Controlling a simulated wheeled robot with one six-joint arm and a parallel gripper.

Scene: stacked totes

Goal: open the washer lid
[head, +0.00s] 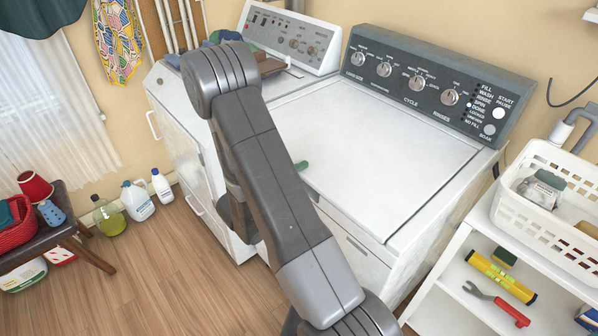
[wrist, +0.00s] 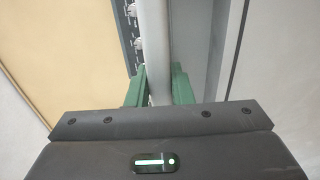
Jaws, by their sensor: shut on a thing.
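The white washer (head: 375,255) stands at the centre right, with a dark grey control panel (head: 435,80) with knobs along its back. Its white lid (head: 390,145) lies flat or nearly flat on top; I cannot tell whether it is slightly raised. My gripper shows in the head view as a green fingertip (head: 301,166) at the lid's left front, mostly hidden behind my arm. In the wrist view, the green fingers of my gripper (wrist: 157,88) are shut on a pale bar-like edge, which appears to be the lid's edge (wrist: 154,45).
A second white appliance (head: 180,120) stands against the washer's left side. A white shelf (head: 455,250) with a basket (head: 545,200) and tools stands close on the right. Bottles (head: 137,200) and a low bench (head: 50,240) are at the left. Wooden floor (head: 150,275) is clear between.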

